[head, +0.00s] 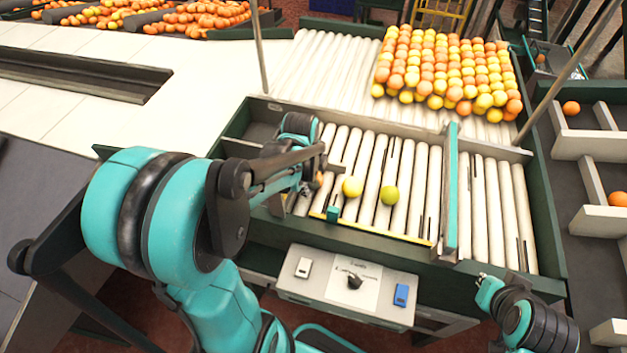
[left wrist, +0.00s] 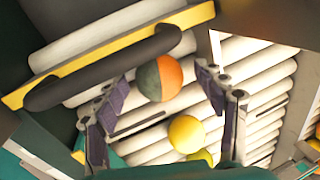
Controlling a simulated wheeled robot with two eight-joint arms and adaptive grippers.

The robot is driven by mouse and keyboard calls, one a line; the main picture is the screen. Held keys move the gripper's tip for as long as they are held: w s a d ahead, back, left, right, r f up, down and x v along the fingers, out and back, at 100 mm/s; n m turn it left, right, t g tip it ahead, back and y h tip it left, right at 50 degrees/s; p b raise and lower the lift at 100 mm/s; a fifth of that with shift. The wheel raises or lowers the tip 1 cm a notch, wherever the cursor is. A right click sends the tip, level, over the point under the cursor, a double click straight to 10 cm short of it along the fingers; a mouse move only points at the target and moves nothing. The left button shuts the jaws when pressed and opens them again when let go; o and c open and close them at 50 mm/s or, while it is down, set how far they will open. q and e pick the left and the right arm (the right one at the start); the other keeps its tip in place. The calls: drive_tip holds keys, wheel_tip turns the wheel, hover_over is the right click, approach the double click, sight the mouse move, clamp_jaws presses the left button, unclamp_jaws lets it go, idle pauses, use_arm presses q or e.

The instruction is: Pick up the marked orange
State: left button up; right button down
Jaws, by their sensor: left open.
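An orange ball with a dark grey-green left half (left wrist: 160,78) lies on the rollers in the left wrist view. I take it as the marked orange; whether the dark half is a mark or shadow is unclear. In the head view only a sliver of orange shows (head: 318,180), mostly hidden by my left gripper (head: 322,172). My left gripper's fingers (left wrist: 163,92) are open, one on each side of the ball, with visible gaps. My right gripper (head: 486,287) is at the lower right, above the front edge; its jaws are not clear.
A yellow fruit (head: 352,187) and a yellow-green fruit (head: 389,195) lie right of the left gripper. Many fruits (head: 440,70) lie behind. A control box (head: 345,284) is in front. Side bins (head: 590,143) are at right.

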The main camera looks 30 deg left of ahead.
use_arm(q)
drive_tip(key=shift+s, duration=0.1)
drive_tip(key=c, duration=1.3)
drive_tip(key=shift+r, duration=0.1)
